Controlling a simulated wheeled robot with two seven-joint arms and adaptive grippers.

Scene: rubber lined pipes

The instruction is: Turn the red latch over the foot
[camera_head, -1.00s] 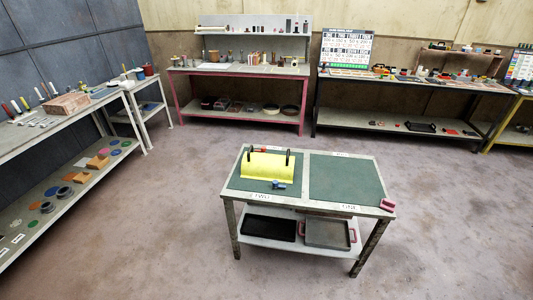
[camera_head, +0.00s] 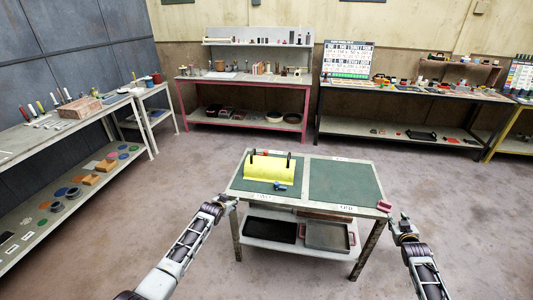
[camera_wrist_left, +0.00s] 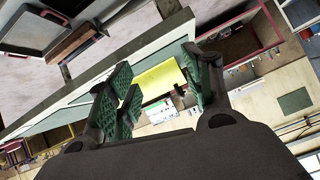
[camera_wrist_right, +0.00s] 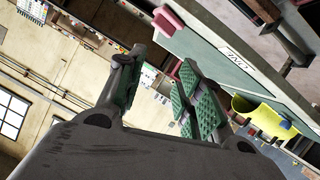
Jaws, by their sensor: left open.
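A yellow curved piece (camera_head: 268,169) with two black uprights lies on the left green mat of the table. A small red part (camera_head: 262,152) shows between the uprights at its back edge; it may be the latch, but it is too small to tell. I cannot make out a foot. A small blue item (camera_head: 280,187) lies in front of the yellow piece. My left gripper (camera_head: 226,198) is open and empty near the table's front left corner. My right gripper (camera_head: 401,222) is open and empty just off the front right corner.
The table's right green mat (camera_head: 345,181) is bare. A pink-red block (camera_head: 384,206) sits at its front right corner. A black tray (camera_head: 271,230) and a grey tray (camera_head: 327,236) stand on the lower shelf. Loaded benches line the walls; the floor around the table is clear.

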